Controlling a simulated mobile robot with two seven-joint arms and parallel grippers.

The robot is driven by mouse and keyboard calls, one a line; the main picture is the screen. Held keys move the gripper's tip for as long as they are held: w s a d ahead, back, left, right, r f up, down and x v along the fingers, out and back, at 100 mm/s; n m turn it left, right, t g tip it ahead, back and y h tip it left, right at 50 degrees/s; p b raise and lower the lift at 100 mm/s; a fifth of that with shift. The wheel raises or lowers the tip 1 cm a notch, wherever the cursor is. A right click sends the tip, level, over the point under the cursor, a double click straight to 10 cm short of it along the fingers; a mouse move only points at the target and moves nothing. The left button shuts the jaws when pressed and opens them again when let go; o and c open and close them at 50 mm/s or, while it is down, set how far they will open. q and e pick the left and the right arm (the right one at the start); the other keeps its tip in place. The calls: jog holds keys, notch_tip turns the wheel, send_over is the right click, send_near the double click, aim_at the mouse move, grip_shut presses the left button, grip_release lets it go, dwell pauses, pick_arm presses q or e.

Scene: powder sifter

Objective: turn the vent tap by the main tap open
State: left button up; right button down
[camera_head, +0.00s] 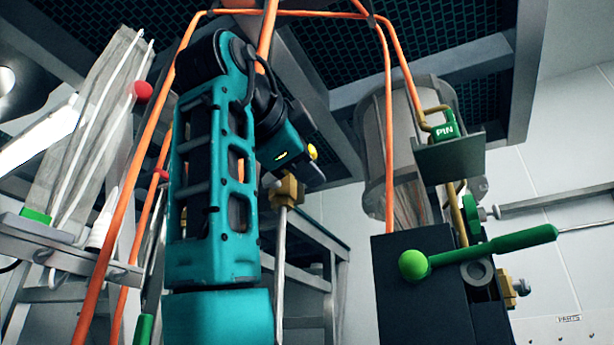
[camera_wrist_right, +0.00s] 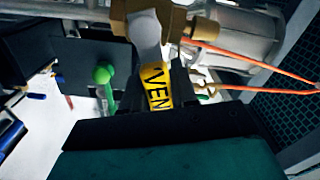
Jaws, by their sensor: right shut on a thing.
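The vent tap has a brass body (camera_head: 287,190) on top of a thin upright pipe, left of centre in the head view. In the wrist view its brass body (camera_wrist_right: 172,18) is at the top, and its yellow handle (camera_wrist_right: 157,90) carries black letters reading "VEN". My right gripper (camera_wrist_right: 158,80) is shut on this yellow handle, with a dark finger on each side. In the head view my right gripper (camera_head: 297,160) is beside the tap, and the grip itself is mostly hidden. No label shows which part is the main tap. My left gripper is not in view.
A green lever with a ball end (camera_head: 490,252) sticks out across a dark box (camera_head: 420,285) at right. A green "PIN" block (camera_head: 445,131) is above it. Orange pipes (camera_head: 390,130) run close around my arm. A grey rack (camera_head: 65,250) stands at left.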

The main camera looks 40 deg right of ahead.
jog(key=shift+w+a+r+n, duration=0.15)
jog(key=shift+r+n, duration=0.25)
jog(key=shift+n, duration=0.4)
jog(key=shift+w+d+r+n, duration=0.1)
jog(key=shift+r+n, duration=0.25)
jog(key=shift+n, duration=0.45)
jog(key=c, duration=1)
grip_release()
jog(key=shift+o, duration=0.2)
